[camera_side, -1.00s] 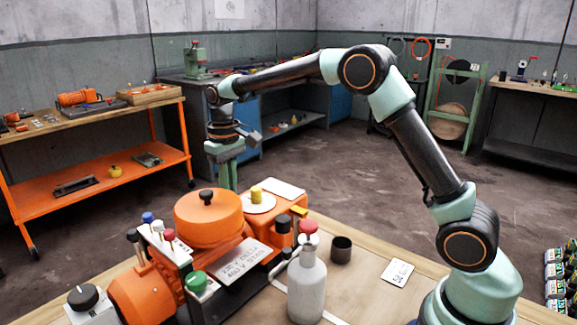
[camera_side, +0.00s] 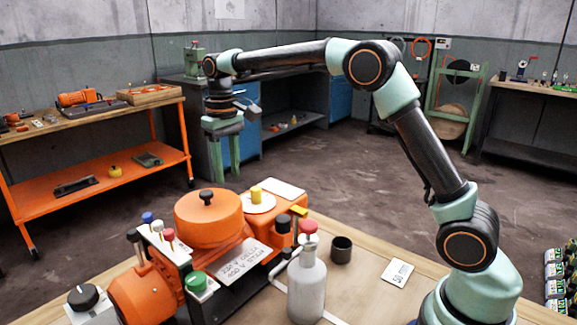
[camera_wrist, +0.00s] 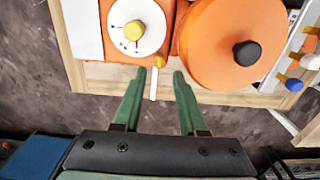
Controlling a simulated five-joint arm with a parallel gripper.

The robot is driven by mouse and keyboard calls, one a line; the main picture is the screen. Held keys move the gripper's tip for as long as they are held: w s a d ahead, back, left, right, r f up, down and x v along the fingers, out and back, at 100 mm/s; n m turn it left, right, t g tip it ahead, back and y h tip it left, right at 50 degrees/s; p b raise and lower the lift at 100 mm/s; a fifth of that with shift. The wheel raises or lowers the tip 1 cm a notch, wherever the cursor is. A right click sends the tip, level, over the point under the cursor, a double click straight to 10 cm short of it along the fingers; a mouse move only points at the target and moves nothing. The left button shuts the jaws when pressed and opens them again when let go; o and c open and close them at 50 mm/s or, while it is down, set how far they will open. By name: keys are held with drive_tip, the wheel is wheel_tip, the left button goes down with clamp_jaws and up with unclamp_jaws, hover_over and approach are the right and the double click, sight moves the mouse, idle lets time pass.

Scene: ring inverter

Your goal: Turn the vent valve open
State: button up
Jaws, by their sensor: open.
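The orange machine (camera_side: 262,205) stands on the wooden bench. A white dial with a yellow knob (camera_side: 256,195) sits on its top; the dial's marks show in the wrist view (camera_wrist: 150,36). I cannot tell which part is the vent valve. My gripper (camera_side: 225,170) is open and empty, fingers pointing down, in the air beyond the machine's far side. Its fingers also show in the wrist view (camera_wrist: 158,76), apart from the machine.
An orange round lid with a black knob (camera_side: 207,205) rises beside the dial. Coloured levers (camera_side: 158,228), a grey bottle with a red cap (camera_side: 307,285) and a dark cup (camera_side: 341,249) stand nearby. The air around my gripper is clear. An orange shelf (camera_side: 100,195) stands at left.

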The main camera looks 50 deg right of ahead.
wheel_tip(320, 180, up, 7)
idle(0.3)
